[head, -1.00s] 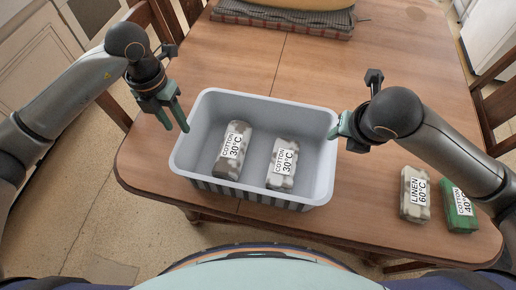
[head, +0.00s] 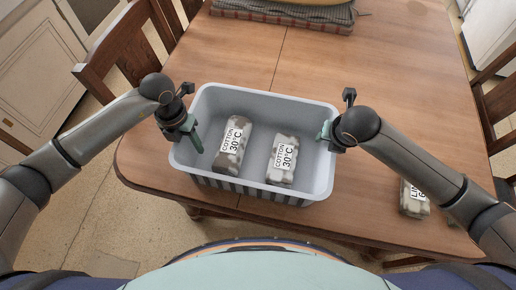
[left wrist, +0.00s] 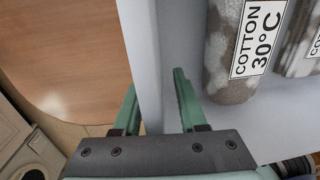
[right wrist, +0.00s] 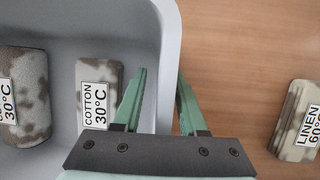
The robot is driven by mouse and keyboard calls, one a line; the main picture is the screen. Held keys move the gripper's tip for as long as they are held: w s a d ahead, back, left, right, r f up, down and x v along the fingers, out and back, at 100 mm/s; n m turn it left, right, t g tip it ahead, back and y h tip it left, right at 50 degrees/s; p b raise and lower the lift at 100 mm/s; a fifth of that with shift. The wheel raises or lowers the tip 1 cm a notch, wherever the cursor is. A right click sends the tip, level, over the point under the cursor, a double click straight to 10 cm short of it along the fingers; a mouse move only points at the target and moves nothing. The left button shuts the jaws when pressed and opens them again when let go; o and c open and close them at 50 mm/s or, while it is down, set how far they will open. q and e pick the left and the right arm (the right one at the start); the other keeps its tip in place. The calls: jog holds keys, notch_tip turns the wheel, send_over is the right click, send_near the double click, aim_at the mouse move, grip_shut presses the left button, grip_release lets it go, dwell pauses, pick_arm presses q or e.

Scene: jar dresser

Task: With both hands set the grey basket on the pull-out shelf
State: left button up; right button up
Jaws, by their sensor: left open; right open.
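The grey basket (head: 262,103) stands on the wooden table near its front edge. It holds two camouflage-patterned bundles labelled COTTON 30°C, the left one (head: 233,143) and the right one (head: 282,160). My left gripper (head: 188,140) is at the basket's left wall. In the left wrist view its open fingers (left wrist: 155,100) stand on either side of that wall. My right gripper (head: 328,134) is at the right wall. In the right wrist view its open fingers (right wrist: 160,95) straddle that wall. I cannot tell whether any finger touches it. The pull-out shelf cannot be made out.
A bundle labelled LINEN 60°C (right wrist: 300,120) lies on the table (head: 400,100) to the right, partly behind my right arm in the head view. A folded checked cloth (head: 283,18) lies at the back. Wooden chairs (head: 122,45) stand around the table.

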pick_arm(q)
jog(key=shift+f, duration=0.25)
pick_arm(e)
jog(key=shift+w+f, duration=0.1)
jog(key=shift+f, duration=0.1)
pick_arm(q)
grip_shut()
pick_arm(e)
grip_shut()
pick_arm(q)
jog(key=shift+r, duration=0.1)
pick_arm(e)
jog(key=shift+r, duration=0.1)
dwell(0.7)
